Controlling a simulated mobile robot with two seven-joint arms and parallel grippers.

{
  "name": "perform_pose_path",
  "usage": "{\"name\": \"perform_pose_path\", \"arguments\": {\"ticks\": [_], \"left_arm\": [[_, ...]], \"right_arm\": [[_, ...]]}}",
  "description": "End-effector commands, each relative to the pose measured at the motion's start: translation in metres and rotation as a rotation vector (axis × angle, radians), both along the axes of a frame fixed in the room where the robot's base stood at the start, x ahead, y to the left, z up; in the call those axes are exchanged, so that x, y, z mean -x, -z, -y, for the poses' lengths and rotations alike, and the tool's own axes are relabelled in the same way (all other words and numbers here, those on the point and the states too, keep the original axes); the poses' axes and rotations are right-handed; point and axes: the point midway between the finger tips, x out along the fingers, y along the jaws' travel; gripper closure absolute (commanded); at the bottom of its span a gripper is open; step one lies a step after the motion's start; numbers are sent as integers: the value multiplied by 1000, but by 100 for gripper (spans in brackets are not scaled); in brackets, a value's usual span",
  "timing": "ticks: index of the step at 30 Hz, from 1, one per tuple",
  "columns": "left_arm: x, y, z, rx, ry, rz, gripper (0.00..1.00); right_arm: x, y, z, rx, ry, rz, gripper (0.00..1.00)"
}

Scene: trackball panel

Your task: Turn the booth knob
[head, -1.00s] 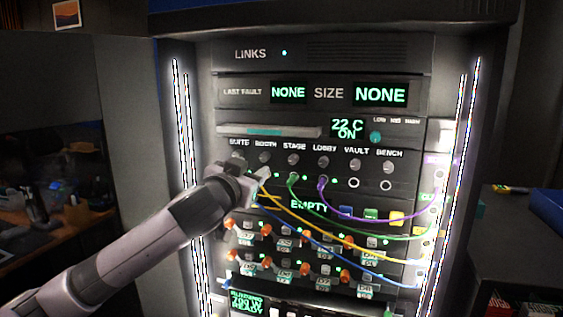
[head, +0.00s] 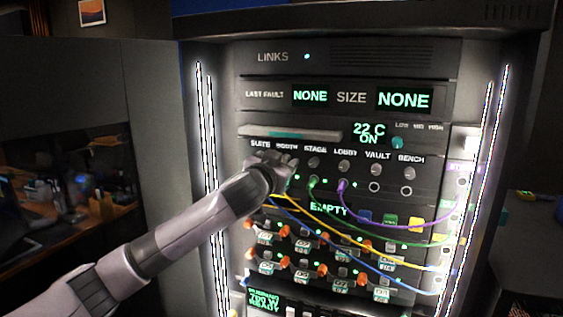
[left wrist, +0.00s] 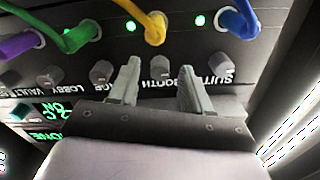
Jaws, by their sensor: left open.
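My left gripper (head: 286,162) is at the knob row of the rack panel, under the BOOTH label (head: 287,147). In the left wrist view, which sees the panel upside down, its two fingers (left wrist: 160,70) are open. The grey booth knob (left wrist: 160,67) shows between the fingertips, one finger on each side; I cannot tell whether they touch it. In the head view the gripper hides this knob. The suite knob (left wrist: 217,63) is just right of the fingers in the wrist view, and the stage knob (left wrist: 102,71) is to the left. My right gripper is not in view.
The lobby knob (head: 345,167) and others continue the row to the right. Yellow (left wrist: 155,28), blue (left wrist: 237,18), green (left wrist: 80,37) and purple (left wrist: 20,44) cables are plugged in close below the knobs. A display (head: 369,134) reads 22 C ON. A lit strip (head: 207,170) edges the rack.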

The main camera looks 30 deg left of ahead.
Motion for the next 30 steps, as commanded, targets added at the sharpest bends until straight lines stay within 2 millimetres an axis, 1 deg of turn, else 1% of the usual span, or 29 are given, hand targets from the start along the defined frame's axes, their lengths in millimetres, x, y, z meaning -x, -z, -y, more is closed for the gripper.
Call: {"name": "perform_pose_path", "arguments": {"ticks": [3, 4, 5, 6, 8, 9, 20, 26, 30], "left_arm": [[0, 0, 0, 0, 0, 0, 52], [0, 0, 0, 0, 0, 0, 55], [0, 0, 0, 0, 0, 0, 65], [0, 0, 0, 0, 0, 0, 78], [0, 0, 0, 0, 0, 0, 98], [0, 0, 0, 0, 0, 0, 100], [0, 2, 0, 44, 0, 8, 100], [0, 4, 1, 157, 1, 35, 100], [0, 4, 1, 272, 1, 63, 100]], "right_arm": [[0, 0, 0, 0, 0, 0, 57], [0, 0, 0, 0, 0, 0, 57], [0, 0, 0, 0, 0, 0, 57], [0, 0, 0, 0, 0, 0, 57], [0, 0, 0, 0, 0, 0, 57], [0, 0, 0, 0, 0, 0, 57], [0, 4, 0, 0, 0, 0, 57], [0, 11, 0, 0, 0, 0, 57], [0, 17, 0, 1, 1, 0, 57]]}}
